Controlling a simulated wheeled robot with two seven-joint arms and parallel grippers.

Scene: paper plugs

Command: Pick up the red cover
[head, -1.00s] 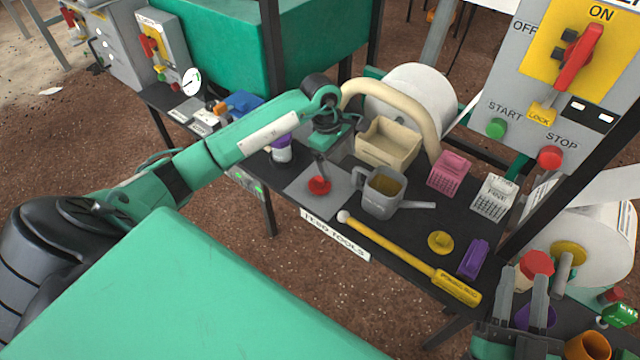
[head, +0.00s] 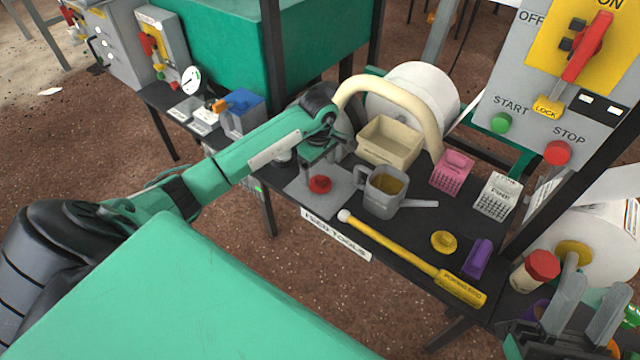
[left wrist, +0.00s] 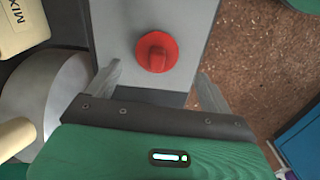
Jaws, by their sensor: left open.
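The red cover (head: 320,184), round with a raised grip on top, lies on a grey plate (head: 303,198) on the black table. It also shows in the left wrist view (left wrist: 157,52), on the grey plate. My left gripper (head: 320,168) hangs above and close to the red cover, fingers pointing down. In the left wrist view its two open fingers (left wrist: 158,82) stand apart, with the cover just beyond them and nothing held. My right gripper (head: 597,285) is at the lower right, fingers apart and empty.
A grey jug (head: 383,202) stands right of the plate, with a beige bin (head: 388,142) behind. A yellow-handled rod (head: 400,252) lies in front. A jar with a red lid (head: 543,265) stands near my right gripper. A blue box (head: 243,110) is to the left.

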